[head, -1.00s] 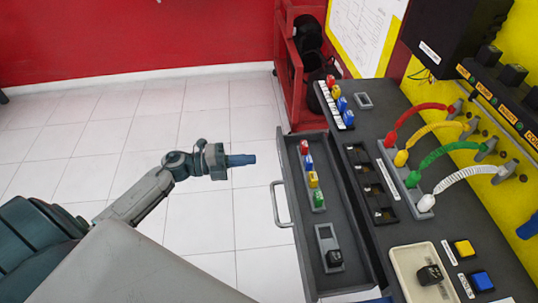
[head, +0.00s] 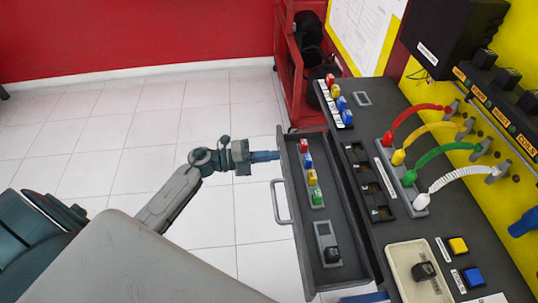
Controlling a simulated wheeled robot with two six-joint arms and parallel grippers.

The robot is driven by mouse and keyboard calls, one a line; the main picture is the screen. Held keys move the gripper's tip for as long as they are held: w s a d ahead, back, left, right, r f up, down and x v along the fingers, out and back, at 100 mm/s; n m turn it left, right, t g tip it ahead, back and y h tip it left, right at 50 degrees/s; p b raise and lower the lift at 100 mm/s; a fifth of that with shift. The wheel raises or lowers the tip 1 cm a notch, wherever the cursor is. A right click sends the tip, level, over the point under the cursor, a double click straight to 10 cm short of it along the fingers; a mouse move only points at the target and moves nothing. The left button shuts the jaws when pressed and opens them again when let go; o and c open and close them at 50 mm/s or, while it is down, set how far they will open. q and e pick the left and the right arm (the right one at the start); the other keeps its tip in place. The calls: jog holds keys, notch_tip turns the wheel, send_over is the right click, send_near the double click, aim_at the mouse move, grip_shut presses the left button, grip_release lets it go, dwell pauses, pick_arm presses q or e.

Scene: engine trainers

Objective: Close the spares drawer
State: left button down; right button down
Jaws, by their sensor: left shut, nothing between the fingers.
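The grey spares drawer (head: 338,195) stands pulled out to the left from the dark bench. Its bar handle (head: 279,203) faces left. Inside, one holder carries small red, blue, yellow and green parts, and another holder (head: 322,231) carries a black part. My left gripper (head: 266,156) is shut and empty, with its blue fingertips at the outside of the drawer front, above the handle in the picture. I cannot tell whether they touch it. My right gripper is not in view.
The bench top carries a dark compartment strip (head: 368,169), coloured cables on a grey block, and a cream tray (head: 400,262) with a black part. A red cart (head: 290,85) stands behind the bench. The tiled floor (head: 110,160) left of the drawer is clear.

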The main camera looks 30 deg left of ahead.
aim_at(327, 149)
pick_arm(q)
jog(key=p+x, duration=0.1)
jog(key=x, duration=1.3)
jog(key=shift+w+d+r, duration=0.1)
jog(key=shift+d, duration=0.15)
